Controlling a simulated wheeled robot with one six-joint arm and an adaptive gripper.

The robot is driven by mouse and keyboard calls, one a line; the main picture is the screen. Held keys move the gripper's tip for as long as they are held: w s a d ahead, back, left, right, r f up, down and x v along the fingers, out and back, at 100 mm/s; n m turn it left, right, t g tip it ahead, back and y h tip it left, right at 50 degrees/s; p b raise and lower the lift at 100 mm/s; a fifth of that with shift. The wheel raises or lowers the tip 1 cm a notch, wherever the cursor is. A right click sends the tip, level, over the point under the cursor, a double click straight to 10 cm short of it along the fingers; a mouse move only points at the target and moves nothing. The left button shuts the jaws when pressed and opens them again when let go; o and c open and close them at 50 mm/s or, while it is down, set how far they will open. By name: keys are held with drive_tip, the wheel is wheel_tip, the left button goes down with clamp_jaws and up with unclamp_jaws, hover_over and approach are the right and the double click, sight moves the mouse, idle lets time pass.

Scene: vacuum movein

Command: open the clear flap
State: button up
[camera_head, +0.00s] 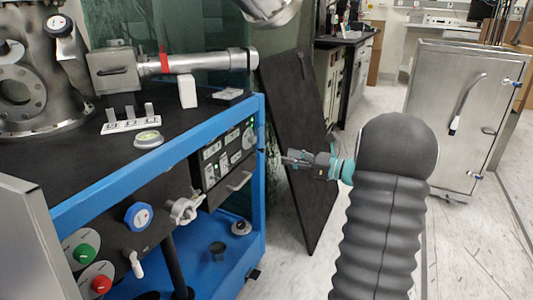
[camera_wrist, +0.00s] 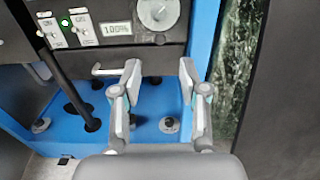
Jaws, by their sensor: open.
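A control panel (camera_head: 222,155) with switches, green lights and a round dial is set in the front of the blue frame. It also shows at the top of the wrist view (camera_wrist: 118,28). A pale bar handle (camera_head: 240,181) sits at the panel's lower edge; in the wrist view the handle (camera_wrist: 103,71) appears just left of my left fingertip. I cannot clearly make out the clear flap's transparent sheet. My gripper (camera_head: 287,158) is open and empty, to the right of the panel. In the wrist view its fingers (camera_wrist: 160,78) are spread, with nothing between them.
The blue frame (camera_head: 258,125) has an upright at the panel's right. A dark leaning board (camera_head: 305,140) stands behind my gripper. Below the panel is a blue shelf (camera_wrist: 150,132) with several round fittings. A steel cabinet (camera_head: 450,105) stands at right. Floor between board and cabinet is open.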

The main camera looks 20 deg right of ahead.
sight(256, 140)
drive_tip(key=x, duration=0.8)
drive_tip(key=shift+w+a, duration=0.25)
drive_tip(key=shift+w, duration=0.05)
clamp_jaws()
